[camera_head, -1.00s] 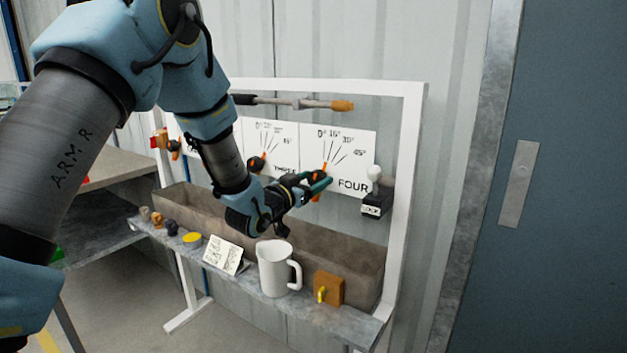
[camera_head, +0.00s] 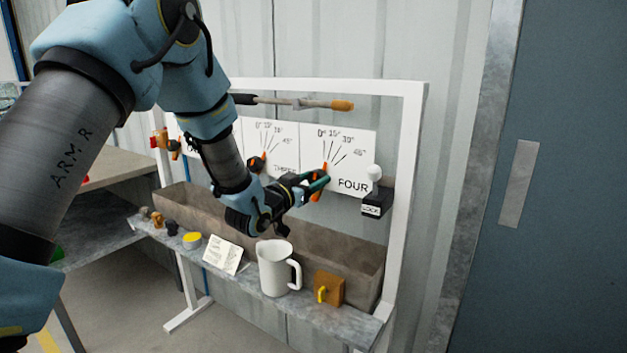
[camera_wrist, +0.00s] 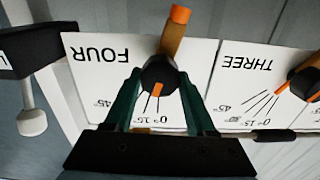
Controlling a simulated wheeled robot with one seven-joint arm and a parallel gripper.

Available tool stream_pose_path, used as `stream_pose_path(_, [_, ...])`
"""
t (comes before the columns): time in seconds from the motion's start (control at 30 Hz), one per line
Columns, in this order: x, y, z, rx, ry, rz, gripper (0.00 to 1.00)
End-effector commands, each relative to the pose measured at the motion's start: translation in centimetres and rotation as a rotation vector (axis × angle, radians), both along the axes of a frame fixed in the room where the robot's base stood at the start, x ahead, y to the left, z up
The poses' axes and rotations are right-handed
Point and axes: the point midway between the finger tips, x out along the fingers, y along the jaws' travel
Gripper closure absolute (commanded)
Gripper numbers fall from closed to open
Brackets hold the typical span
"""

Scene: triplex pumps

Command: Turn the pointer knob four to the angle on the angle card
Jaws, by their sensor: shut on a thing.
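Knob four (camera_head: 316,196), a dark hub with an orange-tipped handle, is on the white panel marked FOUR (camera_head: 352,186). It also shows in the wrist view (camera_wrist: 172,38), where the panel appears upside down. My gripper (camera_head: 319,182) has its green fingers on both sides of the hub and is shut on the knob; the wrist view shows the fingers too (camera_wrist: 160,82). The knob's short orange pointer tip lies close to the 0° and 15° lines; the fingers partly hide the scale. The angle card (camera_head: 223,255) is propped on the shelf, its writing too small to read.
The knob three panel (camera_wrist: 262,80) is beside panel four. A dark block (camera_head: 376,203) with a white knob stands right of panel four. A white jug (camera_head: 273,268) and a brown block with a yellow lever (camera_head: 329,288) stand on the shelf below. A wand (camera_head: 300,102) hangs above.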

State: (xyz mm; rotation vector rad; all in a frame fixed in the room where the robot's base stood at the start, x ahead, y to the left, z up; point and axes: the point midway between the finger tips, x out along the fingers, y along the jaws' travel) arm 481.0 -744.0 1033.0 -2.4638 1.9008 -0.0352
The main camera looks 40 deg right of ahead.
Motion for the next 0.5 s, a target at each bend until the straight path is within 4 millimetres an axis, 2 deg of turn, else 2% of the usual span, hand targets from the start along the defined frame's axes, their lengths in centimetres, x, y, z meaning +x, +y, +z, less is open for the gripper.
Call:
stream_pose_path(0.17, [-0.01, -0.01, -0.24, 0.005, -0.023, 0.0, 1.0])
stream_pose_path(0.5, [-0.11, -0.05, -0.38, 0.053, -0.215, 0.0, 1.0])
